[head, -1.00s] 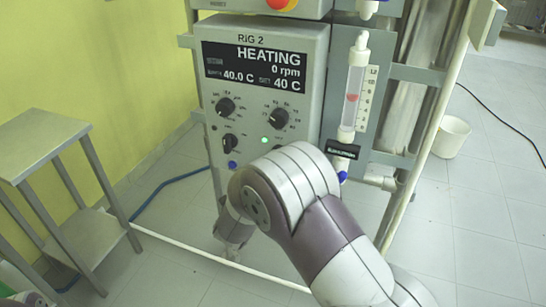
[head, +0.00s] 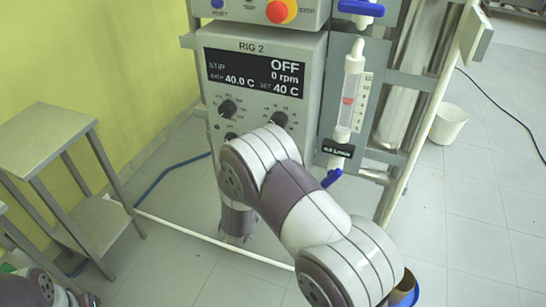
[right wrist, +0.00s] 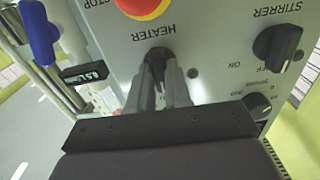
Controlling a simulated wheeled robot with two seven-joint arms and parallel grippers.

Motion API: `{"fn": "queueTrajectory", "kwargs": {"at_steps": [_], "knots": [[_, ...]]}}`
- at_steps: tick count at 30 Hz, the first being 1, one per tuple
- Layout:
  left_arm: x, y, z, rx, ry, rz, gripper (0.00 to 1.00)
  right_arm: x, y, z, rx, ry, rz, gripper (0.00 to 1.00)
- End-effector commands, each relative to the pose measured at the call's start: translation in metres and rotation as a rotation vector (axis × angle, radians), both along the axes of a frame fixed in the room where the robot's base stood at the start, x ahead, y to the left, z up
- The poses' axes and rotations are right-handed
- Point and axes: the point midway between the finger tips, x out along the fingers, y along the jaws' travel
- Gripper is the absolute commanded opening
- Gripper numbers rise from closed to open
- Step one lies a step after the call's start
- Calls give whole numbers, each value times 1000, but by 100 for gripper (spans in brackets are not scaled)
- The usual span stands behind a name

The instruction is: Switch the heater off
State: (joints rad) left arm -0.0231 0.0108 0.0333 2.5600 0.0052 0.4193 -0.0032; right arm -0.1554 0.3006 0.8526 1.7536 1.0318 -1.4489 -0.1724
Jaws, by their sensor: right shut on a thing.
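The Rig 2 control box (head: 215,50) stands ahead in the head view. Its display (head: 265,75) reads OFF, 0 rpm, 40.0 C and SET 40 C. In the right wrist view, the black heater knob (right wrist: 157,57) sits by the HEATER label. My right gripper (right wrist: 158,72) is shut on this knob, one finger on each side. A small round lamp (right wrist: 192,72) beside the knob looks grey and unlit. In the head view my right arm hides the gripper, the heater knob and the lower panel. My left gripper is not in view.
The stirrer knob (right wrist: 278,48) and a red stop button (right wrist: 140,6) are close to my right gripper. Blue valve handles (head: 332,178) and a glass flow tube (head: 350,95) flank the box. A metal side table (head: 45,140) stands left. A white bucket (head: 449,123) is right.

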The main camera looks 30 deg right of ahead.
Motion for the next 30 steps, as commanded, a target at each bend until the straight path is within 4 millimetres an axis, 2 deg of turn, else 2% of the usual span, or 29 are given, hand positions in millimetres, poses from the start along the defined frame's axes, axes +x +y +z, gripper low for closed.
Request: {"fn": "queueTrajectory", "kwargs": {"at_steps": [19, 20, 21, 22, 30], "knots": [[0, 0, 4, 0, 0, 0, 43, 0, 0, -1, -29, 37, 0, 0], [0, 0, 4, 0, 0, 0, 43, 0, 0, -1, -29, 37, 0, 28], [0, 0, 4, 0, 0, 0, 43, 0, 0, -1, -30, 36, 0, 41], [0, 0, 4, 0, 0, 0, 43, 0, 0, -1, -29, 36, 0, 44], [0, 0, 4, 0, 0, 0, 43, 0, 1, 0, -28, 35, 0, 44]]}}
